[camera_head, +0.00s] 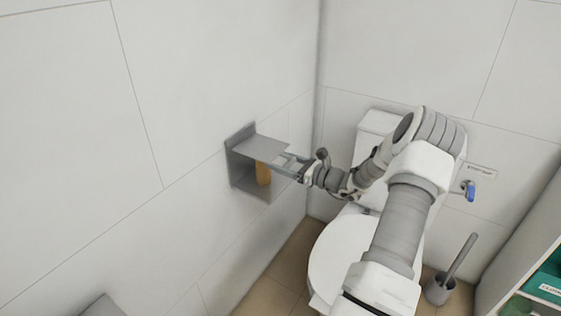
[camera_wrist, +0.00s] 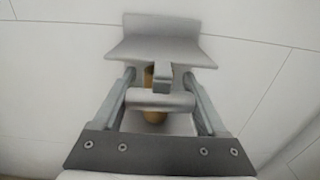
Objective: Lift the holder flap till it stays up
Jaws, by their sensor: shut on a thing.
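The grey paper holder (camera_head: 238,172) is fixed to the left wall. Its flat flap (camera_head: 257,149) stands out from the wall, roughly level, above a brown cardboard roll (camera_head: 263,174). My gripper (camera_head: 284,163) is at the flap's front right edge, shut on it. In the wrist view, the flap (camera_wrist: 160,50) spans the top centre, with my gripper (camera_wrist: 162,75) at its near edge. The roll (camera_wrist: 154,117) shows below, partly hidden by the gripper. The exact contact between fingers and flap is hard to see.
A white toilet (camera_head: 340,255) stands right of the holder, below my arm. A toilet brush in its pot (camera_head: 438,290) is on the floor beyond it. A shelf with green items (camera_head: 545,285) is at the right edge. The wall around the holder is bare.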

